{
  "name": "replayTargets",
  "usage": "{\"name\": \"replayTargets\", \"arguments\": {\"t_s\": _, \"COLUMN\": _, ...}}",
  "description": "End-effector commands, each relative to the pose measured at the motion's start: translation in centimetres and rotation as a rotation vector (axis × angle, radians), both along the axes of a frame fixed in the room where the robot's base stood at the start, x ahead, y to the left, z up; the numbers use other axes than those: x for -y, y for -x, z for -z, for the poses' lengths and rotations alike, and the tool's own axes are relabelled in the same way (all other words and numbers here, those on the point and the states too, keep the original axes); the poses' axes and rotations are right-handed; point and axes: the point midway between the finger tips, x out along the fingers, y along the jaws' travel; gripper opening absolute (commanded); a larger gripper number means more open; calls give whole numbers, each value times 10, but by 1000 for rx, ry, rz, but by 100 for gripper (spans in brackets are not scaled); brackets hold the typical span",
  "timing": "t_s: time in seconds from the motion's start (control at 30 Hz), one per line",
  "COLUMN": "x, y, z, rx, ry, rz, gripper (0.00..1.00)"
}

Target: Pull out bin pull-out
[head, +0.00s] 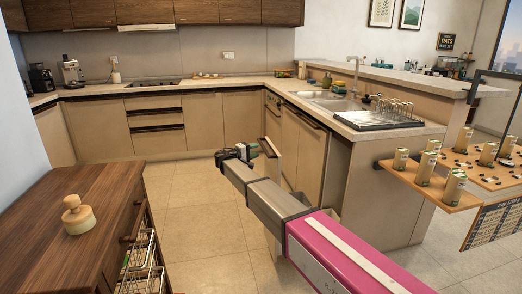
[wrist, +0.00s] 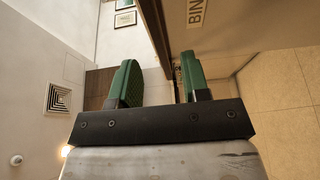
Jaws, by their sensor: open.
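The bin pull-out (head: 273,160) is a beige front under the right-hand counter in the head view, with a dark strip at its top. It appears to stand out from the cabinet row, and my arm hides its lower part. Its BIN label (wrist: 195,12) shows at the top of the wrist view. My gripper (head: 262,150) is at the upper part of this front. In the wrist view my gripper (wrist: 158,80) has its green fingers apart. The brown edge of the front runs between them, closer to the right finger. I cannot tell whether they touch.
A wooden cabinet (head: 85,190) with a round wooden object on top and wire baskets at its side stands at the near left. A wooden shelf board (head: 430,188) with cartons juts out at the right. The tiled floor (head: 195,215) between them is clear.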

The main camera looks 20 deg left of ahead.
Motion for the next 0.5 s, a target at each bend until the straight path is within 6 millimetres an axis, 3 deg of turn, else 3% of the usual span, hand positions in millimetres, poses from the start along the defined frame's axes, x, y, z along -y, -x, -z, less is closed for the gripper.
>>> {"name": "replayTargets", "arguments": {"t_s": 0.2, "x": -20, "y": 30, "z": 0, "rx": 0, "ry": 0, "rz": 0, "gripper": 43}}
{"name": "replayTargets", "arguments": {"t_s": 0.5, "x": -28, "y": 43, "z": 0, "rx": 0, "ry": 0, "rz": 0, "gripper": 43}}
